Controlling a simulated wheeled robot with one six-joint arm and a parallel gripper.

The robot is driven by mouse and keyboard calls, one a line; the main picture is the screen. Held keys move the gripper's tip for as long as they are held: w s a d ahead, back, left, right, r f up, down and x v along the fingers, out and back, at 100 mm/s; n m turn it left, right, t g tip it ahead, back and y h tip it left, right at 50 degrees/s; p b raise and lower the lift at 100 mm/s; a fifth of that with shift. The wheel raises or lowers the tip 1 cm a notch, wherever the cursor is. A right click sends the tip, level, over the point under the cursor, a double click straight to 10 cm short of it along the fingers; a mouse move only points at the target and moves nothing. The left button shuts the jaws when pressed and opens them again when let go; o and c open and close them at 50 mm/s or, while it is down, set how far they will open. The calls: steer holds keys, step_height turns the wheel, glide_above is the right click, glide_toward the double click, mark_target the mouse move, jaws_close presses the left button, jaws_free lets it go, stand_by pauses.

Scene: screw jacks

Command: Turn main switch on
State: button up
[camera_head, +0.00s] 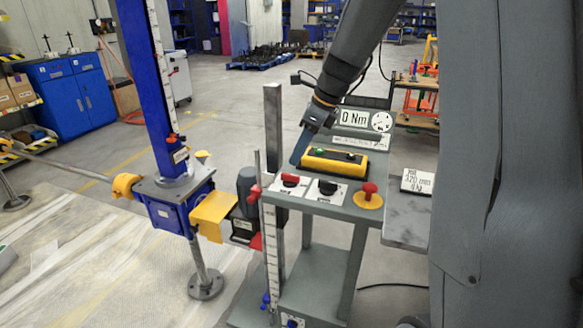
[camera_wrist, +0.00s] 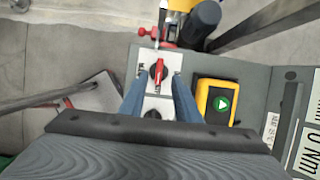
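The main switch is probably the red-handled rotary switch (camera_head: 290,180) on a white plate at the panel's left front. In the wrist view its red handle (camera_wrist: 158,72) lies nearly upright in the picture on a black round base. My gripper (camera_wrist: 159,78) is open, its two blue fingers apart on either side of this switch. In the head view my gripper (camera_head: 300,148) is above and behind the switch, at the yellow box's left end. Contact with the switch cannot be told. A black rotary switch (camera_head: 328,187) sits just right of it.
A yellow box (camera_head: 335,162) with a green button lies behind the switches. A red mushroom button (camera_head: 369,192) on a yellow disc is at the right. A display reading 0 Nm (camera_head: 355,119) stands behind. A blue screw jack (camera_head: 173,205) with a motor is left of the panel.

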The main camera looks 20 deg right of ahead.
mark_target(289, 174)
steer(key=p+x, duration=0.1)
steer(key=x, duration=0.6)
steer(key=shift+s+d, duration=0.1)
jaws_close()
